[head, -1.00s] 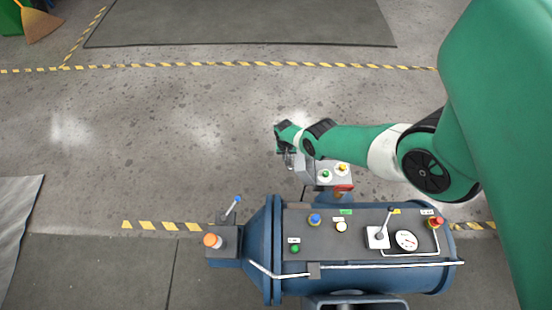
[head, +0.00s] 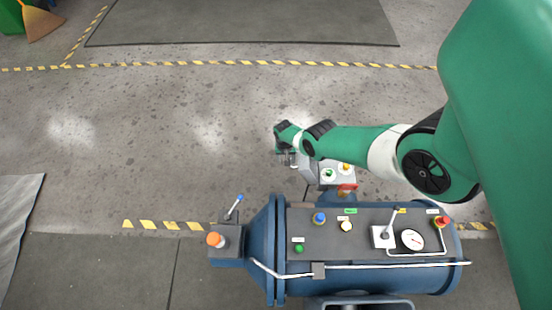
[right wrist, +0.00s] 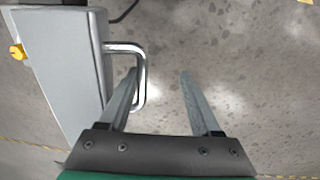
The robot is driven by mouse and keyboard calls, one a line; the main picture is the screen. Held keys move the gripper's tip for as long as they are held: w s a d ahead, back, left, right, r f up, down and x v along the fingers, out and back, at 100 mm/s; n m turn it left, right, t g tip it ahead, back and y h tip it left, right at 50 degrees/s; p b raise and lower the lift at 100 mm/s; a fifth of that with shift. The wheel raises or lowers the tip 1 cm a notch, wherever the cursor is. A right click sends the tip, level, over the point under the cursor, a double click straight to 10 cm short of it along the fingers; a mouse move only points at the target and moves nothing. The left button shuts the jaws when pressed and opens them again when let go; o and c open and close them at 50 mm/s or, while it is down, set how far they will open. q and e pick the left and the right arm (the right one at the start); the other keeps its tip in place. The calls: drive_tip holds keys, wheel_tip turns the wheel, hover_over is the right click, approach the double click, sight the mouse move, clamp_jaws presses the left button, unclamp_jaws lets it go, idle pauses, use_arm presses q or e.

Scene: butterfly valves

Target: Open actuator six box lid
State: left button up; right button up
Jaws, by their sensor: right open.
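A light grey box (head: 313,170) stands just behind the blue valve body in the head view, with a green and a yellow button on top and a red part at its front. In the right wrist view the box (right wrist: 62,70) fills the left side, and a shiny metal handle (right wrist: 142,72) sticks out from its face. My right gripper (right wrist: 160,72) is open. Its left finger overlaps the handle loop in the picture; the right finger is clear over the floor. I cannot tell whether they touch. In the head view the gripper (head: 288,158) is at the box's left side. My left gripper is not in view.
The blue cylindrical actuator (head: 375,278) carries buttons, a white lever (head: 388,222), a gauge (head: 413,240) and a red knob (head: 442,222). A blue-tipped lever (head: 234,207) and orange knob (head: 215,240) sit at its left. Floor left of the gripper is clear.

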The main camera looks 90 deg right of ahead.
drive_tip(key=shift+w+r, duration=0.1)
idle(0.4)
wheel_tip(320, 180, up, 12)
drive_tip(key=p, duration=1.1)
drive_tip(key=shift+w+f, duration=0.25)
drive_tip(key=shift+w, duration=0.1)
